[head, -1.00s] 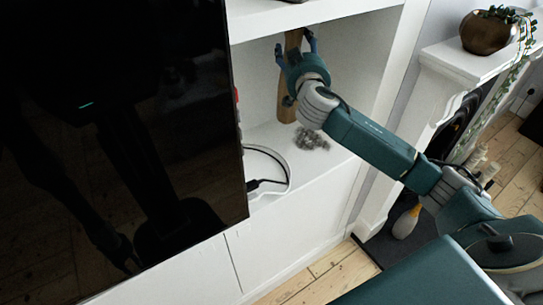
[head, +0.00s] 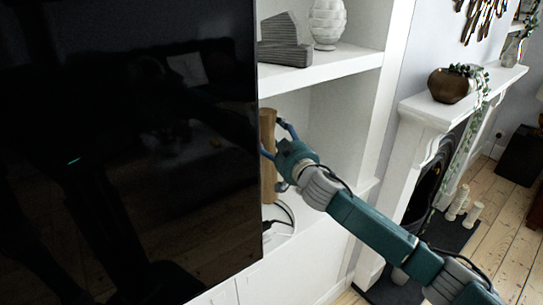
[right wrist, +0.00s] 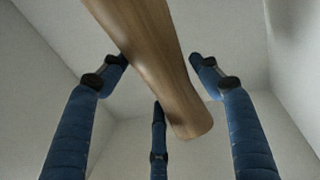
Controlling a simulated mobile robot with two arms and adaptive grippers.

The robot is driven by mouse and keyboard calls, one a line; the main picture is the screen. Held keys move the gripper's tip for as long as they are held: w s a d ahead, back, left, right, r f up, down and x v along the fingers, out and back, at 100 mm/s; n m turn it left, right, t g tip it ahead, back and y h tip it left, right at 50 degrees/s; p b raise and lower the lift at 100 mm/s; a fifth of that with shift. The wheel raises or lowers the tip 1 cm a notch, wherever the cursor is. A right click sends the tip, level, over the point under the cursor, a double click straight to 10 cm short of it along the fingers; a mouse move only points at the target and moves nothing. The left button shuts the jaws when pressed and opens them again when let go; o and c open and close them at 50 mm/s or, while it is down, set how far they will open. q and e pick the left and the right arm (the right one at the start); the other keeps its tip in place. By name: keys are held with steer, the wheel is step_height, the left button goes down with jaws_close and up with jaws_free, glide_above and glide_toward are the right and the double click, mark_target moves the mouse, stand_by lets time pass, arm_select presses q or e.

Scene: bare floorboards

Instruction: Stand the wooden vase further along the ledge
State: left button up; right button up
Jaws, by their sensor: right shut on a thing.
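The wooden vase (head: 268,187) is a tall, light-brown, smooth piece in the white alcove, close to the right edge of the dark screen. It looks roughly upright; the screen may hide part of its left side. My right gripper (head: 274,138) reaches in from the right, shut on the vase with its blue fingers around it. In the right wrist view the vase (right wrist: 160,65) runs between the fingers, and one rounded end is free. The ledge (head: 283,240) is the white alcove floor below it. I cannot tell whether the vase touches it. My left gripper is not in view.
The large dark screen (head: 130,130) fills the left. A black cable (head: 285,212) lies on the ledge beside the vase. The shelf above (head: 330,68) carries a grey stepped ornament (head: 284,42) and a white textured vase (head: 327,22). A mantel with a brown pot (head: 449,86) stands right.

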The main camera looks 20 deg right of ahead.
mark_target(274, 152)
step_height(274, 152, down, 3)
steer(key=shift+s+a+r, duration=0.1)
steer(key=shift+r, duration=0.05)
steer(key=shift+f, duration=0.6)
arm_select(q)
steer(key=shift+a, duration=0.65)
arm_select(e)
steer(key=shift+f, duration=0.15)
steer(key=o, duration=1.9)
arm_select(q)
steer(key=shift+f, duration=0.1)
arm_select(e)
steer(key=shift+o, duration=0.2)
steer(key=shift+s, duration=0.1)
